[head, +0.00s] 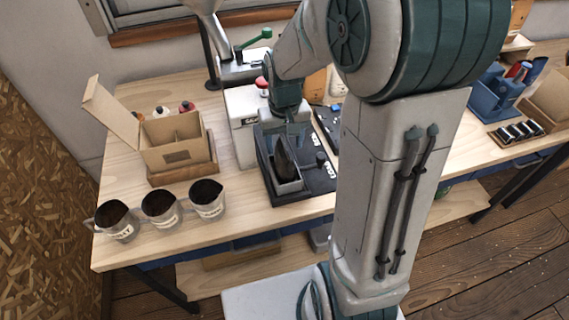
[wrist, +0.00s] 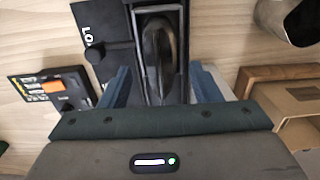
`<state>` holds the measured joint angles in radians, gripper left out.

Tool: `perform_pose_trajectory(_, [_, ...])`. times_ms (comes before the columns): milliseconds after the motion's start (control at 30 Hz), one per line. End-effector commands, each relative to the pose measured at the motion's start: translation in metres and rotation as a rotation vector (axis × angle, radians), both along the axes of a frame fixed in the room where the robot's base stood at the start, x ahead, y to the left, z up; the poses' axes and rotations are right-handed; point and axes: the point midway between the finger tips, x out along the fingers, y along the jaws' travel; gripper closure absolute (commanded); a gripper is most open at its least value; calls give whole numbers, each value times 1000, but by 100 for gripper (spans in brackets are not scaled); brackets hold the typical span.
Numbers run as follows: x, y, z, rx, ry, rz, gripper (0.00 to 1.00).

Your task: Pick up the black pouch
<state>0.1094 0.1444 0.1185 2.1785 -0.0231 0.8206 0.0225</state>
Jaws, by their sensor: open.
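The black pouch (head: 284,160) stands in a small grey open-topped holder (head: 288,187) on a black tray (head: 318,186) on the wooden bench. It shows from above in the wrist view (wrist: 156,50), inside the holder's rim. My gripper (head: 285,132) is directly above the pouch in the head view. In the wrist view, its two blue fingers (wrist: 160,88) are spread wide, one on each side of the holder. The gripper is open and holds nothing. The lower part of the pouch is hidden inside the holder.
Several metal cups of beans (head: 160,206) stand along the bench's front left. A cardboard box (head: 178,150) with an open flap is behind them. A white machine (head: 243,122) stands close to my gripper's left. Bare bench lies in front of the tray.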

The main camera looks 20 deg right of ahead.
Motion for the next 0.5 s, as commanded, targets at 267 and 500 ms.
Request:
perform_pose_trajectory(267, [1,0,-19,0,-1,-1,43])
perform_pose_trajectory(500, [1,0,-19,0,-1,-1,71])
